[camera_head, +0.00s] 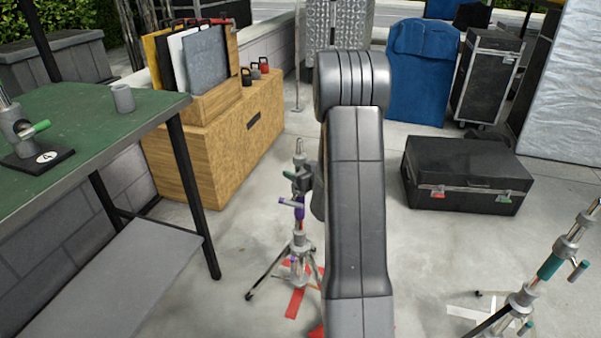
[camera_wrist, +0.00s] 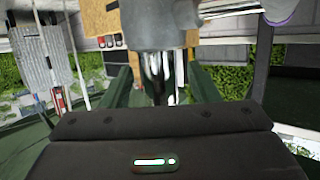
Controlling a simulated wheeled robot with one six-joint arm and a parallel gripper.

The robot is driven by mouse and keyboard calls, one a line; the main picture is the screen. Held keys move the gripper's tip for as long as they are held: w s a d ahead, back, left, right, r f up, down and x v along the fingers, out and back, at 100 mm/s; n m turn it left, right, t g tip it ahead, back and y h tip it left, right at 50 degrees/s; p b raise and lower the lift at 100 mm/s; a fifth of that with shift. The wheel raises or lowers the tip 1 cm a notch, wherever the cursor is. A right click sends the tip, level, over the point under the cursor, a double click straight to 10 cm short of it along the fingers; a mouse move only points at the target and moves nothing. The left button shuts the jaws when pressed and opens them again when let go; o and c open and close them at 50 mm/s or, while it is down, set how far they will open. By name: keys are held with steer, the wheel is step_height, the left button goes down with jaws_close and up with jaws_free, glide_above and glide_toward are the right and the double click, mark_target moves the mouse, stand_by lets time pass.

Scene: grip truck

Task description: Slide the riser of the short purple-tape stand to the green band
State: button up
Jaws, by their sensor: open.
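The short purple-tape stand (camera_head: 298,212) stands on the floor just left of my arm in the head view. It is upright, with a chrome rod on top, purple near its middle and splayed legs. A small green part (camera_head: 289,174) shows near its upper end; I cannot tell whether it is the band or a handle. In the wrist view, a grey collar (camera_wrist: 160,22) and a chrome rod (camera_wrist: 153,75) are close ahead. My gripper (camera_wrist: 162,88) is open, its dark fingers on either side of the rod. In the head view my arm mostly hides it.
A green table (camera_head: 90,110) is at left, a wooden cabinet (camera_head: 225,150) behind the stand. A black case (camera_head: 465,175) lies at right. Another stand with a teal band (camera_head: 549,266) is at the right front. Red tape (camera_head: 296,302) marks the floor by the legs.

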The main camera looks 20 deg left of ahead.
mark_target(302, 155)
jaws_close()
steer(key=shift+r+p, duration=2.2)
steer(key=shift+r, duration=1)
steer(key=shift+o, duration=0.4)
jaws_free()
steer(key=shift+f, duration=0.15)
steer(key=shift+d, duration=0.1)
steer(key=p+v, duration=0.2)
steer(key=v, duration=1.1)
steer(key=shift+s+d+r, duration=0.2)
